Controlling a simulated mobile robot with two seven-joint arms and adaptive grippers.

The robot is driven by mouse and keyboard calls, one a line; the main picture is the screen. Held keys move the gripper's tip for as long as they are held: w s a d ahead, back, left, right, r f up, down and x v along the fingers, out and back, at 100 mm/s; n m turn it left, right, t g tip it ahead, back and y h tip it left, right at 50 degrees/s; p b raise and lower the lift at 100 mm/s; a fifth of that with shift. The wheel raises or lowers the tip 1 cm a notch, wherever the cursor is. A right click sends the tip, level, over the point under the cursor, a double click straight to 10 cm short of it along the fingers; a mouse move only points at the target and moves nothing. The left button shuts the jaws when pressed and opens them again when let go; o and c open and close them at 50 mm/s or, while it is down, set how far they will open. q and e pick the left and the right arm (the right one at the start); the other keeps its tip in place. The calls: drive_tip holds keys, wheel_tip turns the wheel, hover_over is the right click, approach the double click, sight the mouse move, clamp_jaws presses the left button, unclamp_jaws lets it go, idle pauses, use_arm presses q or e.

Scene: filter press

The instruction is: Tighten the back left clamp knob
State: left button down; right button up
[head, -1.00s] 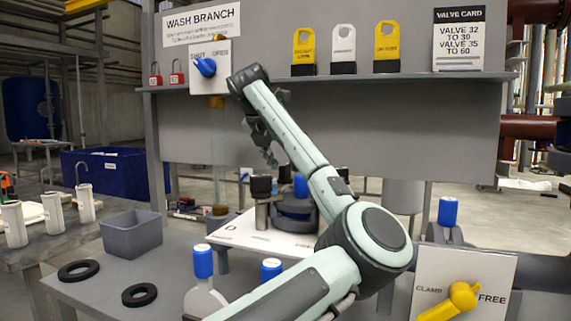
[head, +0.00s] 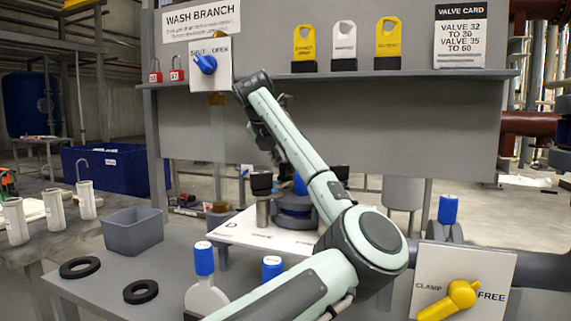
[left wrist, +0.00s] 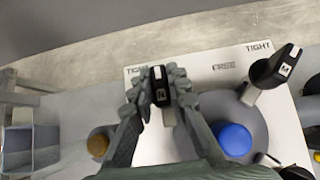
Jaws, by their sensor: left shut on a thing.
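The left wrist view shows my left gripper (left wrist: 160,92) over the white plate (left wrist: 140,77), with its two fingers shut on a black clamp knob (left wrist: 158,84) at the back left. The knob's marked top shows between the fingers, near a TIGHT label. Another black knob (left wrist: 283,68) stands at the back right, untouched, tilted in the picture. A round grey part with a blue cap (left wrist: 232,138) sits between and nearer. In the head view my left gripper (head: 276,153) is partly hidden by its own arm; a black-topped post (head: 261,184) shows below it. My right gripper is not in view.
A grey bin (head: 133,232) and black rings (head: 80,268) lie on the bench to the left. Blue-capped bottles (head: 204,262) stand in front. A shelf panel (head: 330,110) with tags rises behind. A yellow clamp lever (head: 458,296) is at the right front.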

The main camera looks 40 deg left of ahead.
use_arm(q)
drive_tip(key=n+y+b, duration=0.1)
drive_tip(key=n, duration=0.1)
drive_tip(key=shift+n+g+y, duration=0.3)
drive_tip(key=shift+g+y, duration=0.1)
drive_tip(key=shift+n+y, duration=0.3)
drive_tip(key=shift+n, duration=0.1)
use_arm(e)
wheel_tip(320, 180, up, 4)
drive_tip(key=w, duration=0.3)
use_arm(q)
drive_tip(key=shift+r+n+g+y, duration=0.1)
drive_tip(key=shift+n+g+y, duration=0.2)
drive_tip(key=shift+n, duration=0.1)
drive_tip(key=n+g+y+p, duration=0.1)
drive_tip(key=n, duration=0.2)
drive_tip(key=shift+g+y, duration=0.3)
drive_tip(key=shift+n+g+y, duration=0.4)
drive_tip(key=shift+n+g, duration=0.1)
drive_tip(key=shift+n, duration=0.3)
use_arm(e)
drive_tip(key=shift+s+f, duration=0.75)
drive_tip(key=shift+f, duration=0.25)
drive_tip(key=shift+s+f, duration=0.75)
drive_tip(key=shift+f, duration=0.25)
use_arm(q)
drive_tip(key=c, duration=1.5)
unclamp_jaws()
